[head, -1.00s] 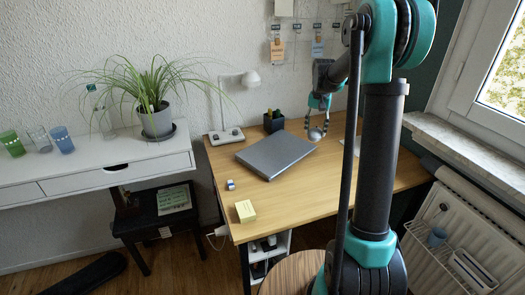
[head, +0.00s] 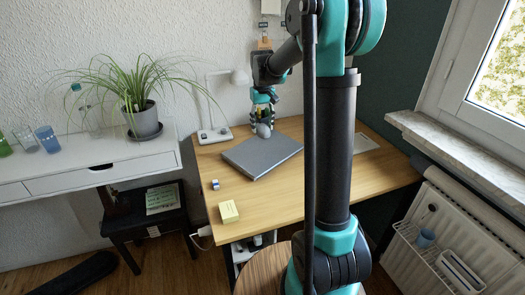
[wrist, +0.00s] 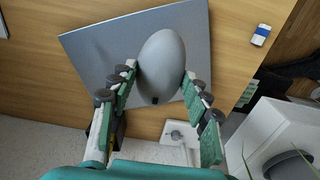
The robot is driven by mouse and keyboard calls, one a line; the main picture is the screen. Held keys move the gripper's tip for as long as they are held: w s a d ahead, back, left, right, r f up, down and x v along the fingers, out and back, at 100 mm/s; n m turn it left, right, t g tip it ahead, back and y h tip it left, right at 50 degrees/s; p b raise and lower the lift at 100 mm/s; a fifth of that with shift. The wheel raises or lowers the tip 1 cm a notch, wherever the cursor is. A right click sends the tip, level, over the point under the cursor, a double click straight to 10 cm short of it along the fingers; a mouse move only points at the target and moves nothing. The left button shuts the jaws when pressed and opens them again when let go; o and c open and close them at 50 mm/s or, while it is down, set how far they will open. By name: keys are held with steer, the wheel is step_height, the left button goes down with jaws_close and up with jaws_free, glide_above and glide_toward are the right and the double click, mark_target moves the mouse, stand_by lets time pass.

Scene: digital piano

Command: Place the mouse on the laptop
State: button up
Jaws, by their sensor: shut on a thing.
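The laptop (head: 262,157) is a closed grey slab lying flat on the wooden desk. It also shows below my gripper in the wrist view (wrist: 92,48). The mouse (wrist: 162,52) is a smooth grey oval with a small dark spot at its near end. My gripper (wrist: 160,76) is shut on the mouse, with one finger on each side of it. In the head view, my gripper (head: 264,125) points down with the mouse (head: 264,131) at the laptop's back edge. In the wrist view the mouse covers part of the laptop. I cannot tell the gap between them.
A lamp base (head: 214,135) stands behind the laptop on the left. A small blue-and-white eraser (head: 215,184) and a yellow note block (head: 229,211) lie in front on the left. The desk (head: 278,195) is clear in front of the laptop.

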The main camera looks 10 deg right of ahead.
step_height(320, 180, down, 12)
steer(key=shift+d+f, duration=0.1)
steer(key=shift+f, duration=0.1)
steer(key=shift+f, duration=0.1)
stand_by(0.3)
steer(key=o, duration=1.2)
steer(key=shift+c, duration=0.2)
